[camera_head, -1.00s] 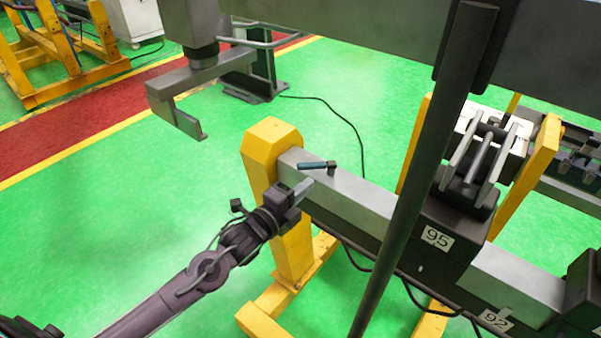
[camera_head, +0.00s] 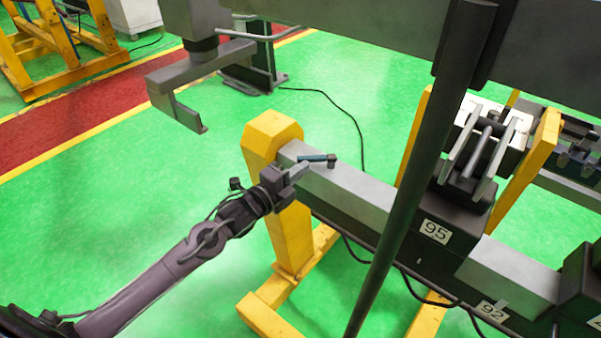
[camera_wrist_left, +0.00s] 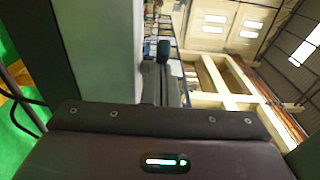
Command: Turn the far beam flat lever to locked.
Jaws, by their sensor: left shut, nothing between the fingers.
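The flat lever (camera_head: 314,157) is a short dark blue-grey handle with a dark pivot block at its right end. It lies on top of the grey beam (camera_head: 350,192), near the end at the yellow post, pointing left along the picture. My left gripper (camera_head: 300,171) is shut and empty at the near side of the beam's end, just below the lever in the head view. I cannot tell whether it touches the lever. In the left wrist view a small dark teal piece (camera_wrist_left: 164,47), likely the lever, shows beyond the dark fingers (camera_wrist_left: 155,84). My right gripper is not in view.
A yellow post (camera_head: 290,240) supports the beam end. A dark slanted bar (camera_head: 415,190) crosses in front of the beam. A block labelled 95 (camera_head: 436,231) sits further right. A grey hooked bracket (camera_head: 185,112) hangs at upper left.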

